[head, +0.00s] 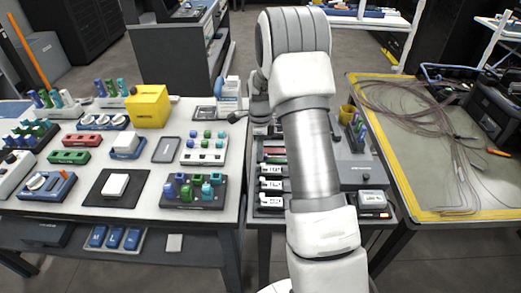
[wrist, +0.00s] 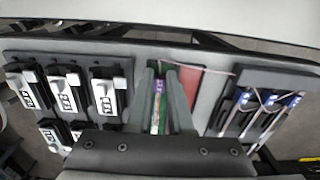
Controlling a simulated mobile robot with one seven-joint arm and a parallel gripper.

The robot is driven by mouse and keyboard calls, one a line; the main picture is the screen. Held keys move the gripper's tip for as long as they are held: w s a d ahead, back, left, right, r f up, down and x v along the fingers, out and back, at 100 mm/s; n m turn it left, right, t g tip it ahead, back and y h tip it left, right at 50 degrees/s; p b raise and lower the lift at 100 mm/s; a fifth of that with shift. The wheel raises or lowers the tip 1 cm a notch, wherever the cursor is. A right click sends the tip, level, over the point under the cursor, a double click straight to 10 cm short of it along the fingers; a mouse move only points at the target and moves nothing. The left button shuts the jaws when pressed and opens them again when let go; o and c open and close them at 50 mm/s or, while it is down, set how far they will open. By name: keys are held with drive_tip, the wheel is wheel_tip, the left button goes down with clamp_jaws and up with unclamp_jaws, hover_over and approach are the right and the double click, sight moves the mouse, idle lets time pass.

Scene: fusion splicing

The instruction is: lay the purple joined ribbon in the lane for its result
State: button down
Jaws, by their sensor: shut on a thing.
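My gripper (wrist: 161,98) is shut in the wrist view, with the purple joined ribbon (wrist: 158,87) showing as a narrow strip between its fingers. The ribbon's ends are hard to make out, and I cannot tell whether it touches anything below. A green strip shows beside and under it, and a red lane (wrist: 192,78) lies just right of the fingers. In the head view my arm hides the gripper and ribbon; part of the red lane (head: 273,151) shows left of the arm.
Several black units with white labels (wrist: 67,93) stand left of the gripper in the wrist view. A dark grey holder (wrist: 262,103) with blue-topped slots and thin pale strands stands right. In the head view, a crowded table (head: 70,202) is left and a yellow-edged mat (head: 425,190) with loose fibres right.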

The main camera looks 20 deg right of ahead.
drive_tip(key=shift+f, duration=0.15)
drive_tip(key=c, duration=0.7)
unclamp_jaws()
drive_tip(key=shift+c, duration=0.2)
wheel_tip(320, 180, up, 18)
drive_tip(key=p, duration=0.2)
drive_tip(key=shift+f+p, duration=0.15)
drive_tip(key=shift+p, duration=0.15)
drive_tip(key=shift+s, duration=0.1)
